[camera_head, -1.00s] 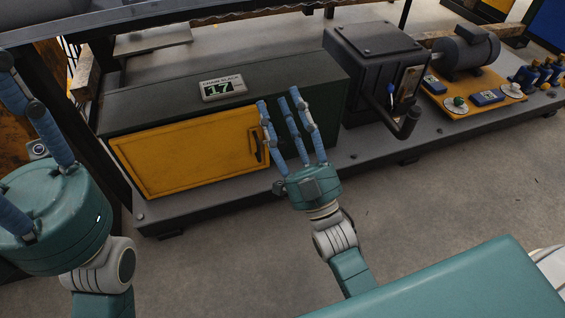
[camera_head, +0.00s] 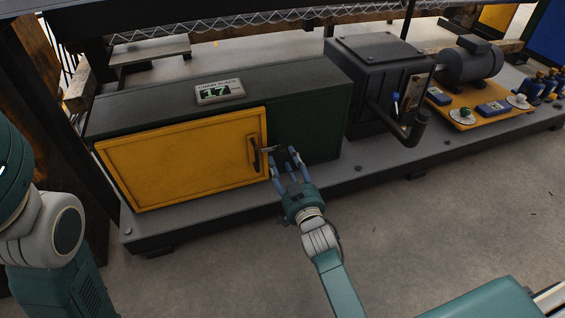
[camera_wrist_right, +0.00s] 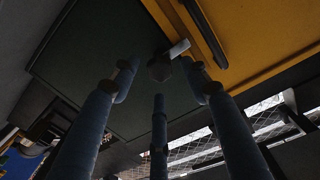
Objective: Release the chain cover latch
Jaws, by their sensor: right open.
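The yellow chain cover (camera_head: 180,158) is closed on the front of a dark green box (camera_head: 310,125). A black handle (camera_head: 254,155) stands at its right edge. Beside it, a small latch with a pale lever (camera_head: 268,149) and a round dark pivot shows; in the right wrist view the lever (camera_wrist_right: 179,48) points toward the yellow edge. My right gripper (camera_head: 284,158) is open, its fingers spread close around the latch. Whether any finger touches it, I cannot tell. My left gripper's teal body (camera_head: 12,175) shows at the left edge; its fingers are out of frame.
A display reading 17 (camera_head: 219,91) sits on the box. To the right stand a dark housing with a crank (camera_head: 414,128), a motor (camera_head: 470,62) and an orange control plate (camera_head: 480,108). The floor (camera_head: 450,215) in front is clear.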

